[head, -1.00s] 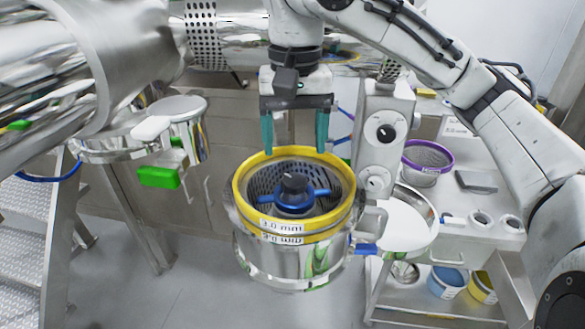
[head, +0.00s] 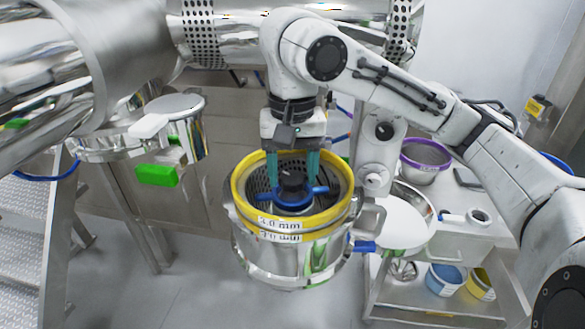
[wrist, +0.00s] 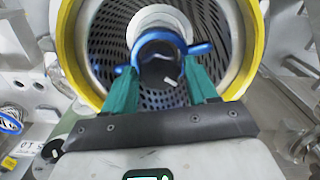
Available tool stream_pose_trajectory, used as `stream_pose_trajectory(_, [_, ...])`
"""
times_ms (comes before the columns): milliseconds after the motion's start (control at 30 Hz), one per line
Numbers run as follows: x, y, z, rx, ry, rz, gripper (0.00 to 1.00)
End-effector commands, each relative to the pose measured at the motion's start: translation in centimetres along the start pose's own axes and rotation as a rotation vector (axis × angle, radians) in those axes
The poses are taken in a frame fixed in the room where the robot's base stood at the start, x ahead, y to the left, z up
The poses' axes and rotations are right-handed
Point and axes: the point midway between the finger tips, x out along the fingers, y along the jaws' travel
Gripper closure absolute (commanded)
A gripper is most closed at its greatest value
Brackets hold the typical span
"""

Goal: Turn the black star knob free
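The black star knob (head: 292,181) sits upright at the centre of a blue two-armed part (head: 294,199) inside a yellow-rimmed steel sieve basket (head: 335,212). In the wrist view the knob (wrist: 160,66) shows end-on, with a small white mark on it. My gripper (head: 293,178) points down into the basket with its two teal fingers apart, one on each side of the knob. In the wrist view the fingers of my gripper (wrist: 163,76) flank the knob and the blue part. Whether they touch the knob is unclear.
A cart on the right holds a purple-rimmed sieve (head: 425,156), with blue (head: 446,280) and yellow tubs below. A large steel drum (head: 50,60) fills the upper left.

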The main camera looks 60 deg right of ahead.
Motion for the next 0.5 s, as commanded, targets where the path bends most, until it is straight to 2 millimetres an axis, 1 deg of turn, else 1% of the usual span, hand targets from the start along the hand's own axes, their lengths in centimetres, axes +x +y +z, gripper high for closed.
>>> stream_pose_trajectory(33, [-0.01,0.0,-0.01,0.0,0.0,0.0,0.48])
stream_pose_trajectory(300, [-0.03,-0.01,-0.02,0.0,0.0,0.0,0.73])
stream_pose_trajectory(400, [-0.03,-0.01,-0.02,0.0,0.0,0.0,0.82])
stream_pose_trajectory(500, [-0.05,-0.01,-0.02,-0.002,0.0,-0.001,0.82])
